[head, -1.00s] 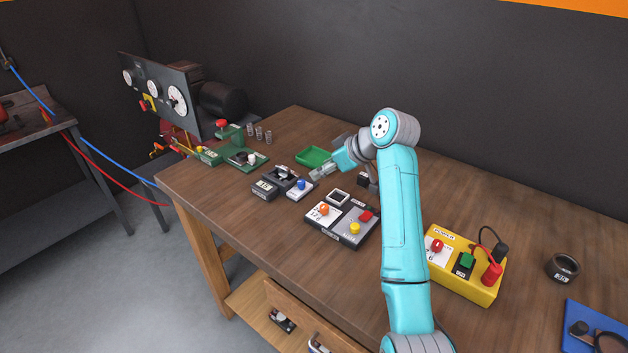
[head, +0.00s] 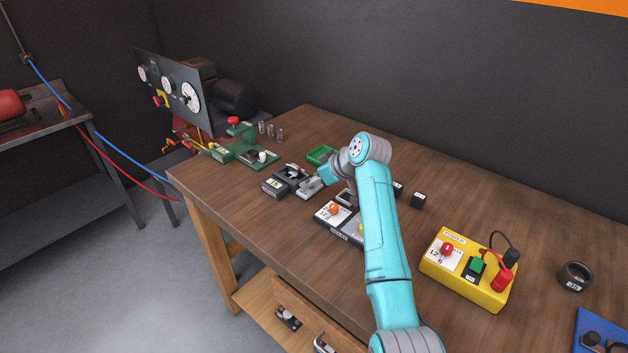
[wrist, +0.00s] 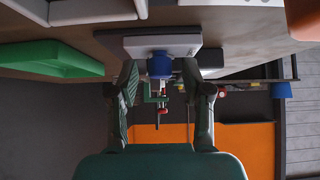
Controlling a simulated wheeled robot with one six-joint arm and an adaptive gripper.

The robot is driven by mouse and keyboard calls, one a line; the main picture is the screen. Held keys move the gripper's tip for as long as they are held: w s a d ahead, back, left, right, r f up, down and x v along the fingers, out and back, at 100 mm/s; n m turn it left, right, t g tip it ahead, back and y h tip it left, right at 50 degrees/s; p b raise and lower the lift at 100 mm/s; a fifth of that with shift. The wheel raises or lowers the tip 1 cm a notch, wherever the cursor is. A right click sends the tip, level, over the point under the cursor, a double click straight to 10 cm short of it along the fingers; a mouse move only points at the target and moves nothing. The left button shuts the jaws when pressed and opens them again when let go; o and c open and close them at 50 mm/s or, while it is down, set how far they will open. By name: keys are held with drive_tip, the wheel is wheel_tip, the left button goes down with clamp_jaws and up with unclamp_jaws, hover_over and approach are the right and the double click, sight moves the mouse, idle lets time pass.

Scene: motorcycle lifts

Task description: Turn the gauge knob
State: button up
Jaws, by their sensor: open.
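A round blue knob (wrist: 160,66) on a small white-and-grey block (wrist: 160,44) lies straight in front of my gripper (wrist: 165,88) in the wrist view. I cannot read any label that marks it as the gauge knob. The two fingers are open, one on each side of the knob's line. I cannot tell whether the knob is between the tips or just beyond them; no contact shows. In the head view my gripper (head: 312,187) is low over the bench and hides the blue knob.
A dark device (head: 287,180) stands left of my gripper, a green tray (head: 320,154) behind. A box with an orange knob (head: 333,208) is in front, partly behind my arm. A yellow power box (head: 468,272) stands right. A panel with round dials (head: 172,88) is beyond the bench's far-left end.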

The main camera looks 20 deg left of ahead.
clamp_jaws()
drive_tip(key=shift+s+a, duration=0.1)
drive_tip(key=m+t, duration=0.1)
drive_tip(key=m+t+h, duration=0.1)
drive_tip(key=m, duration=0.1)
drive_tip(key=shift+s+a+m+h, duration=0.1)
drive_tip(key=shift+m+h, duration=0.2)
drive_tip(key=shift+m+t+h, duration=1)
drive_tip(key=shift+m+h, duration=0.1)
drive_tip(key=shift+m, duration=0.7)
